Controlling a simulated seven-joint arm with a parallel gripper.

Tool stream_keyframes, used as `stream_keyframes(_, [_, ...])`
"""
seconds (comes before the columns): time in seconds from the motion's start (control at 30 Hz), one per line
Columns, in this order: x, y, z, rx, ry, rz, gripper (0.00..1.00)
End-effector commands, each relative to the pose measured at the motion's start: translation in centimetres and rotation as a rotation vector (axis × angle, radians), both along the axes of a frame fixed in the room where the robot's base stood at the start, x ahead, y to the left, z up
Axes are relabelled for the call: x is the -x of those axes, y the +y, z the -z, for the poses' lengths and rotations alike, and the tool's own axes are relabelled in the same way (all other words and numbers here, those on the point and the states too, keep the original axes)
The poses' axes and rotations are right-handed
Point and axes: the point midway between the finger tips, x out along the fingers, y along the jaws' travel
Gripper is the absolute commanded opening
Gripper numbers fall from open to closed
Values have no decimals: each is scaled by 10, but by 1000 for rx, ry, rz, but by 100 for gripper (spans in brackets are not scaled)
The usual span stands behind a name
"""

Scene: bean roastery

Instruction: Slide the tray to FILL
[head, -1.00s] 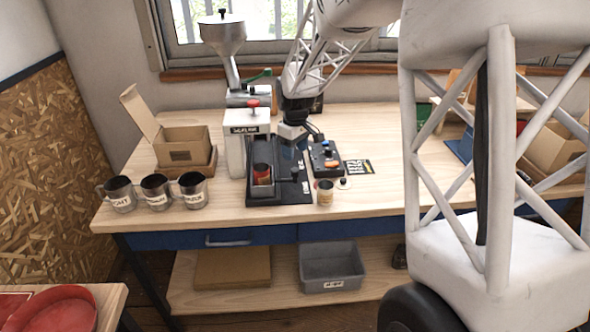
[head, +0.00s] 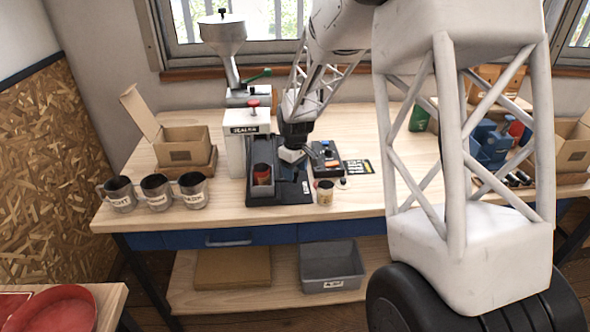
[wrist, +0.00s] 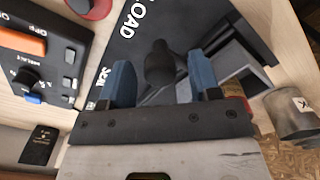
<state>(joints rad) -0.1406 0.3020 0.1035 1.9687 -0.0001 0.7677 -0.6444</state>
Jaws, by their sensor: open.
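The small grey tray (head: 262,189) sits on the left part of a black base plate (head: 270,200) on the bench, with a red can (head: 262,171) in it. The plate's right strip has white labels, too small to read in the head view. In the wrist view the plate (wrist: 135,35) reads LOAD, with SEAL partly shown. My gripper (head: 296,163) hangs low over the plate, right of the can. In the wrist view my gripper (wrist: 163,82) is open, with a dark round knob (wrist: 165,65) between its blue fingers; I cannot tell whether they touch it.
A white machine (head: 237,150) stands directly left of and behind the plate. Several labelled mugs (head: 156,190) stand at left. The front bench edge is near the plate.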

Motion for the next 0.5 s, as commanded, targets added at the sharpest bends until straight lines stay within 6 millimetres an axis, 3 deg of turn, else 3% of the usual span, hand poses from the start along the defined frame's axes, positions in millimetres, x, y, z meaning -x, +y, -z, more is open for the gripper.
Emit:
stream_keyframes(0.2, [0, 0, 0, 0, 0, 0, 57])
stream_keyframes(0.5, [0, 0, 0, 0, 0, 0, 13])
